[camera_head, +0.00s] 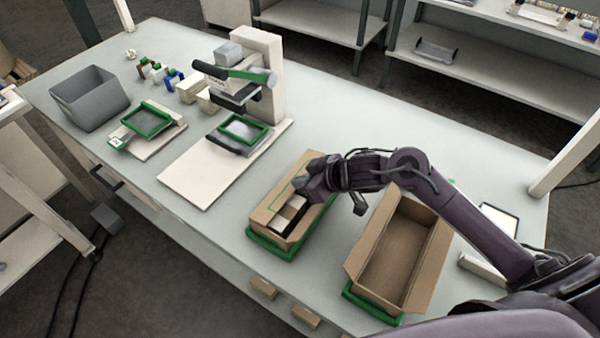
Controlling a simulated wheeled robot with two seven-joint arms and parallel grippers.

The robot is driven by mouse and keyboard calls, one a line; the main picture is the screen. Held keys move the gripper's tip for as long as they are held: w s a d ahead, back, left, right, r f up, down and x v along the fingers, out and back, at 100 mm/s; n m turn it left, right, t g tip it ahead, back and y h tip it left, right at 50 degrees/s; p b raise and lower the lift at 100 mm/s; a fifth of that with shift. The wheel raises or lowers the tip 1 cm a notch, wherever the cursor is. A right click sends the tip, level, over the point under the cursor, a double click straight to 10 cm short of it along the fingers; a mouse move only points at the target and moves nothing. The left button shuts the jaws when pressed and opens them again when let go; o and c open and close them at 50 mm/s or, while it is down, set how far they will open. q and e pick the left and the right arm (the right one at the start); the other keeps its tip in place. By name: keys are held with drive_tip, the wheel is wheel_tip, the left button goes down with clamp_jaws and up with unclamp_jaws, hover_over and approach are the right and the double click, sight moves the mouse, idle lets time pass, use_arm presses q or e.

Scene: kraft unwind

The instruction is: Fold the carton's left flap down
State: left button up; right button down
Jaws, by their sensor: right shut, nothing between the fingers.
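A brown open-topped carton (265,218) sits on a green base (274,247) at the middle of the table. Small cream and dark items (290,213) lie inside it. My right gripper (311,187) is shut and empty over the back part of this carton, and it hides part of the carton's far end and right wall. I cannot tell whether it touches the carton or how its left flap lies. A second brown carton (402,262), open and empty, stands to the right on another green base (372,305). My left gripper is out of view.
A press-like machine (262,75) with a green handle and a pale board (205,175) stand left of the cartons. A grey bin (90,98) and a green-framed tray (148,122) are farther left. My right arm spans the table's right side.

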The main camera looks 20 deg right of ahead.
drive_tip(key=shift+s+d+f+p, duration=0.15)
drive_tip(key=shift+s+f+p, duration=0.1)
drive_tip(key=shift+f, duration=0.3)
drive_tip(key=shift+s+d+f+p, duration=0.15)
drive_tip(key=shift+s+f+p, duration=0.1)
drive_tip(key=shift+f, duration=0.25)
drive_tip(key=shift+s+f, duration=0.1)
wheel_tip(320, 180, up, 6)
drive_tip(key=p, duration=0.7)
drive_tip(key=s+d+r+b, duration=0.2)
drive_tip(key=s+d+b, duration=0.1)
drive_tip(key=s+d, duration=0.2)
drive_tip(key=shift+s+d, duration=0.4)
drive_tip(key=shift+s, duration=0.7)
